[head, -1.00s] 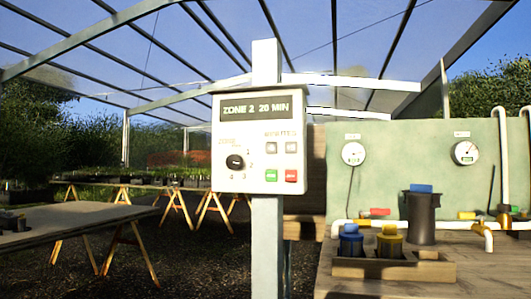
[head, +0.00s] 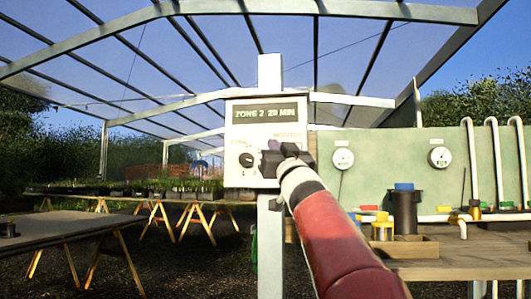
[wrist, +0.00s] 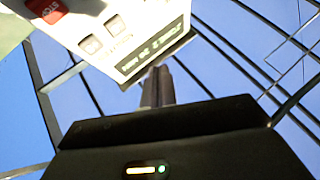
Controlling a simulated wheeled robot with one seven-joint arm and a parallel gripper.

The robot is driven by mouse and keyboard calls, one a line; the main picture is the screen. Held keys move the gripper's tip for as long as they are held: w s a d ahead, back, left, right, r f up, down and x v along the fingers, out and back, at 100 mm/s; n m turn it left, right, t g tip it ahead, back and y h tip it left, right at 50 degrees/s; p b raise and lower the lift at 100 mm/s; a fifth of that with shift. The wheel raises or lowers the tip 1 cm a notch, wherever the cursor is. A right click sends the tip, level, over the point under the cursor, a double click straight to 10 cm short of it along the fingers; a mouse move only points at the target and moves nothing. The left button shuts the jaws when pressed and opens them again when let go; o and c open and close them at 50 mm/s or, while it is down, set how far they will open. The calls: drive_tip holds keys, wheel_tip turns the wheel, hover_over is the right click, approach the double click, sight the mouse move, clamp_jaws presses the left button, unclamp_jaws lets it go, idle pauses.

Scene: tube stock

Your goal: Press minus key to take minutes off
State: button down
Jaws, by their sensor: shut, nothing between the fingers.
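The white controller box (head: 236,175) is fixed to a pale post in the head view. Its display (head: 265,114) reads ZONE 2 20 MIN. My gripper (head: 284,151) is in front of the box's right half and hides the minutes keys and lower keys there. In the wrist view the box appears turned over, with two grey keys (wrist: 90,44) (wrist: 118,25), their marks too small to read, and part of the display (wrist: 155,52). My gripper's fingers (wrist: 159,72) are shut and empty, by the display's edge; whether they touch the box I cannot tell.
A red STOP key (wrist: 46,9) is at the wrist view's upper left. The zone dial (head: 246,160) is left of my gripper. A wooden bench (head: 450,262) with pipes and gauges stands right; a table (head: 60,226) stands left.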

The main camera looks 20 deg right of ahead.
drive_tip(key=shift+r, duration=0.3)
drive_tip(key=w+d+p, duration=0.4)
drive_tip(key=w+d, duration=0.1)
drive_tip(key=w, duration=0.2)
idle(0.5)
drive_tip(key=shift+w, duration=0.1)
drive_tip(key=shift+w+p, duration=0.1)
drive_tip(key=shift+p, duration=0.25)
idle(1.5)
drive_tip(key=shift+w+d, duration=0.15)
drive_tip(key=shift+w, duration=0.1)
